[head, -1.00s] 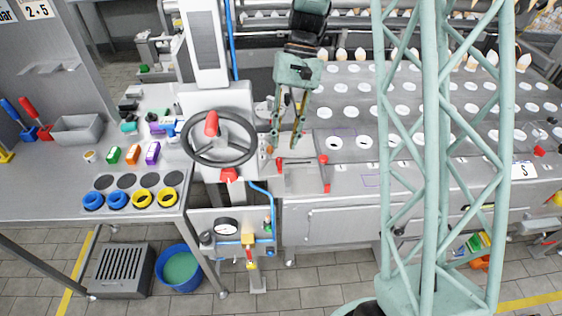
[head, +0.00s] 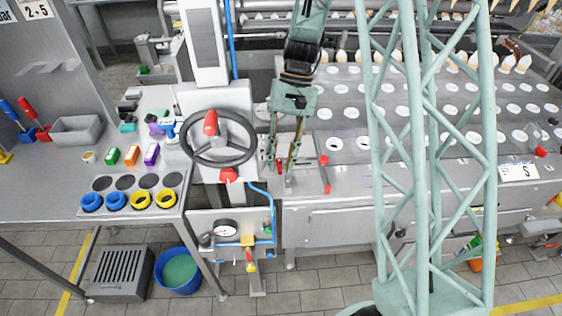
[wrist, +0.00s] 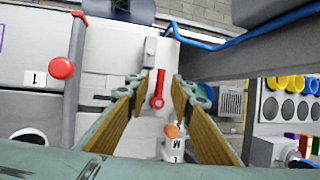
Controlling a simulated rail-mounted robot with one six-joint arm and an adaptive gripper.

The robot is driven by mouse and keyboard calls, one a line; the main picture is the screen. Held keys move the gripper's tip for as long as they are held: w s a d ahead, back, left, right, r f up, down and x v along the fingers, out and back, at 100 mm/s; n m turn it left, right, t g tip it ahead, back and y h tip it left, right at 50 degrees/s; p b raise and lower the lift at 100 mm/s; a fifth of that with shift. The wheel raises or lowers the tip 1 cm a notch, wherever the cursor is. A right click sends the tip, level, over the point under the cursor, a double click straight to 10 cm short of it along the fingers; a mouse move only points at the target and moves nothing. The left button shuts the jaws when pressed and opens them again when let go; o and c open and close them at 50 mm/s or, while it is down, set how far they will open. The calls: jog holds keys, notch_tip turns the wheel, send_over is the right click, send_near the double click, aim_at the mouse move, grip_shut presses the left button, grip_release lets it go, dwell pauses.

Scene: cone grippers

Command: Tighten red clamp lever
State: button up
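My gripper (head: 281,171) points down over the left end of the steel bench, by the handwheel; in the wrist view (wrist: 160,84) its fingers are apart. A red clamp lever (wrist: 158,92) with a round end shows between the fingertips in the wrist view, with a gap on both sides. In the head view this red lever (head: 279,166) is partly hidden by the fingers. A second red lever (head: 325,176) with a red knob lies just right of the gripper; its knob (wrist: 61,69) shows at left in the wrist view.
A black handwheel (head: 219,138) stands close on the left, with a red part (head: 229,175) beneath it. White round discs (head: 335,144) cover the bench to the right. My green lattice column hides part of the bench. A blue hose (head: 267,196) hangs at the bench's front.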

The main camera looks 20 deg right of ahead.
jog(key=shift+c, duration=0.2)
grip_shut()
